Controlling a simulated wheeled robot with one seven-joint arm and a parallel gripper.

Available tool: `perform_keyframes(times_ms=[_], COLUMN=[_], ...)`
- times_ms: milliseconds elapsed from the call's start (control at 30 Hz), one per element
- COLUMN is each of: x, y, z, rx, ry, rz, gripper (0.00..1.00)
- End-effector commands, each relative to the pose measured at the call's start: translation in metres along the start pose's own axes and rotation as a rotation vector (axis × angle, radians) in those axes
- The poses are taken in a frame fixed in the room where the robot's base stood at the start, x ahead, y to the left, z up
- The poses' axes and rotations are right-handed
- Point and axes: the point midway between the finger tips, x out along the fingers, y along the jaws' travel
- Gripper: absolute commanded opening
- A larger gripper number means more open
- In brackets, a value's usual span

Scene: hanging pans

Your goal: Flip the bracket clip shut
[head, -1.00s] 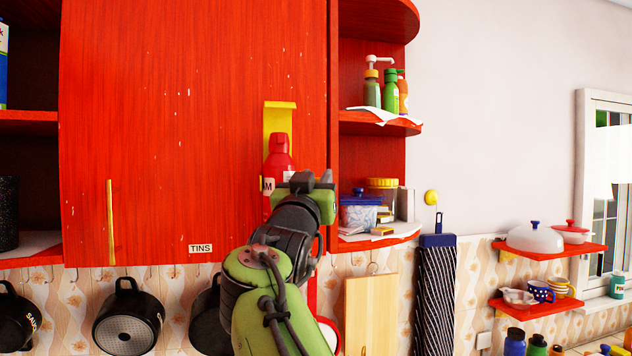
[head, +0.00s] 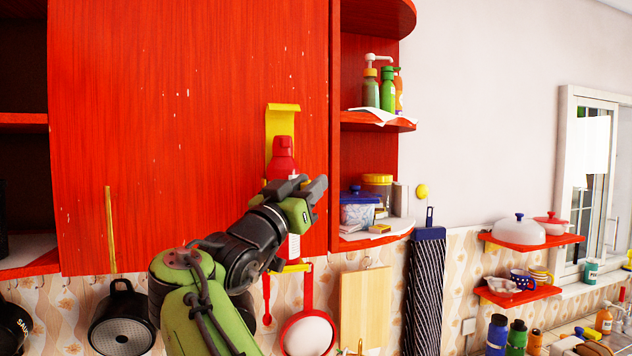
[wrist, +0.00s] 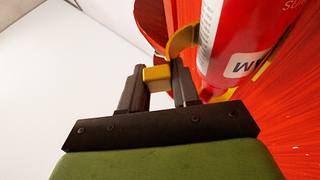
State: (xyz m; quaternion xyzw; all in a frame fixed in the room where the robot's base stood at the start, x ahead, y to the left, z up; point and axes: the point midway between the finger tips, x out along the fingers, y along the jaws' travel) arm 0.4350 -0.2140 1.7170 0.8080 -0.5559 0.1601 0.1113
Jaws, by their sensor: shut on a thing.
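A yellow bracket (head: 283,118) is fixed to the red cupboard door and holds a red bottle (head: 283,155) upright. My gripper (head: 309,190) is in front of the bottle's right side and covers part of it. In the wrist view my gripper (wrist: 158,82) has its two fingers closed on a small yellow block, the end of the bracket clip (wrist: 156,73). The clip's curved part (wrist: 184,39) reaches towards the bottle (wrist: 240,45), beside its labelled wall. The clip is hidden behind my gripper in the head view.
An open shelf (head: 374,243) with jars and a blue-lidded box stands close right of the gripper. Pans (head: 122,318), a cutting board (head: 365,305) and a striped cloth (head: 428,290) hang below. The space in front of the pale wall is free.

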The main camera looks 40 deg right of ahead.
Motion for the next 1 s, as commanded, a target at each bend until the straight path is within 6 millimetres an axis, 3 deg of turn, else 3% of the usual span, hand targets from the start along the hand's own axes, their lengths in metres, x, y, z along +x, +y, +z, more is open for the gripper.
perform_keyframes(times_ms=[333, 1000], x=[0.010, -0.006], y=[0.007, -0.006], z=[0.009, 0.000], rx=[-0.058, -0.078], ry=[-0.026, -0.004], rz=[0.158, 0.193], gripper=[0.00, 0.00])
